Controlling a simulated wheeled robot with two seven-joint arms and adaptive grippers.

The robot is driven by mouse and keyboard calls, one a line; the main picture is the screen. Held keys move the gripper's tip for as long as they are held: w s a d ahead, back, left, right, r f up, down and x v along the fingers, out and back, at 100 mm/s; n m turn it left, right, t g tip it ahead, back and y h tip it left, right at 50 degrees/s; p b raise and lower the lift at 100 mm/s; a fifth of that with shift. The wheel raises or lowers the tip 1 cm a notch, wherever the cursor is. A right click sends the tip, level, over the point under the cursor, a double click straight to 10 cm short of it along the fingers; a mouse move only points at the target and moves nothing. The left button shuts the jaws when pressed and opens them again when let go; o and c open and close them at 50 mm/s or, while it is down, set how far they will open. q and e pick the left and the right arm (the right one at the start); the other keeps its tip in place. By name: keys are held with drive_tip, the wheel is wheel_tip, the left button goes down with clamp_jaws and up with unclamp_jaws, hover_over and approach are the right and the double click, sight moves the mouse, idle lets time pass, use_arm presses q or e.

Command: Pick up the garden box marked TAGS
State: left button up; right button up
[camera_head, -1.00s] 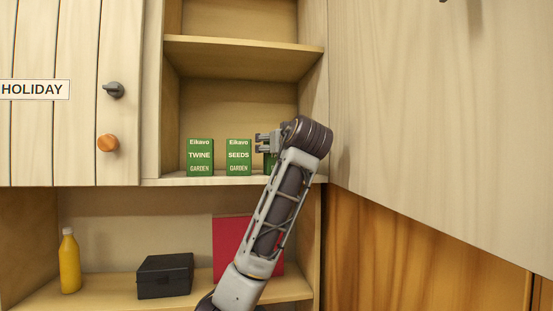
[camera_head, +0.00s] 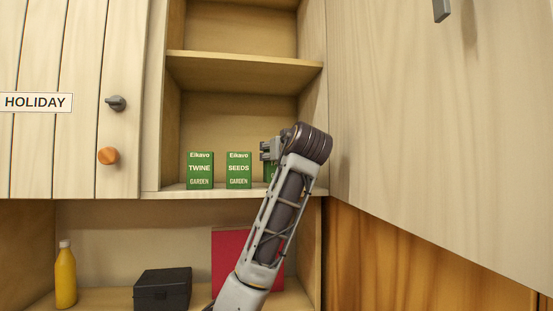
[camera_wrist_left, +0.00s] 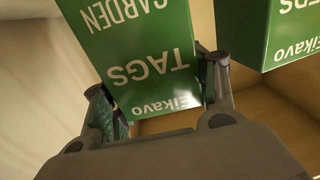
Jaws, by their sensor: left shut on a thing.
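The green TAGS garden box (camera_wrist_left: 140,50) fills the upper middle of the left wrist view, its lettering upside down. My left gripper (camera_wrist_left: 155,76) is shut on it, one finger at each side. In the head view the left gripper (camera_head: 269,150) is at the right end of the cabinet's middle shelf. Only a green strip of the box (camera_head: 269,172) shows there; the rest is hidden by my arm. I cannot tell whether its base touches the shelf. My right gripper is not in view.
Green SEEDS (camera_head: 239,170) and TWINE (camera_head: 200,170) boxes stand to the left on the same shelf (camera_head: 170,190). SEEDS also shows close by in the wrist view (camera_wrist_left: 285,35). An upper shelf (camera_head: 240,73) is above. A large panel (camera_head: 430,130) is at right.

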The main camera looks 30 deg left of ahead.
use_arm(q)
wheel_tip(320, 180, up, 6)
wheel_tip(320, 180, up, 2)
drive_tip(key=shift+r, duration=0.25)
idle(0.6)
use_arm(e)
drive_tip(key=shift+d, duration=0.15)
